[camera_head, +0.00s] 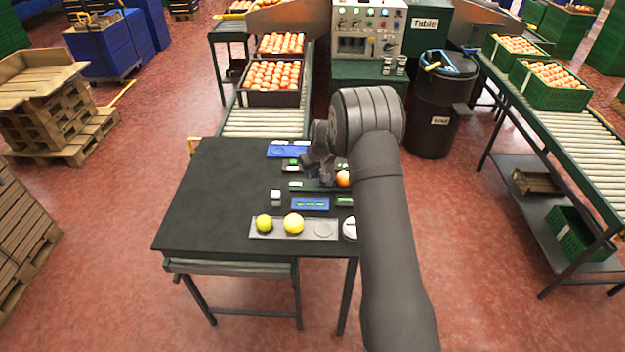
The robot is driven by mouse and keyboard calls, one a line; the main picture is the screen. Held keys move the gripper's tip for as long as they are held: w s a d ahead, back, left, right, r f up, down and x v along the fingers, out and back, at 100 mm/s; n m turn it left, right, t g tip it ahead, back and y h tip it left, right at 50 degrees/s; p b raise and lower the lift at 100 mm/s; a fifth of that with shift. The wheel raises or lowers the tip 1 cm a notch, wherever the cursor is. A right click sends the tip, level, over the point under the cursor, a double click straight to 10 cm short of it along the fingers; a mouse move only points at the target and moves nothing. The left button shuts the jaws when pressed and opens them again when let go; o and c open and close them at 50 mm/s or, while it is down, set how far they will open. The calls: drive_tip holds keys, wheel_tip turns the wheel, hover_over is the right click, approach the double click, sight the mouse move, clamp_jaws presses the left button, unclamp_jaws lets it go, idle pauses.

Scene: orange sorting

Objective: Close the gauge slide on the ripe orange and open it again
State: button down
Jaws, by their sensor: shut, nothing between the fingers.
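The ripe orange (343,178) sits on a dark green gauge (311,185) toward the table's right side, partly hidden by my arm. My gripper (326,180) is shut and empty, low at the gauge just left of the orange. The slide is small and mostly hidden behind the gripper, so I cannot tell how far it stands from the orange or whether the gripper touches it.
The left of the black table (205,195) is clear.

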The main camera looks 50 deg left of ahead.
drive_tip(key=shift+s+a, duration=0.3)
drive_tip(key=shift+a, duration=0.05)
wheel_tip(320, 180, up, 8)
idle(0.8)
drive_tip(key=shift+f, duration=4)
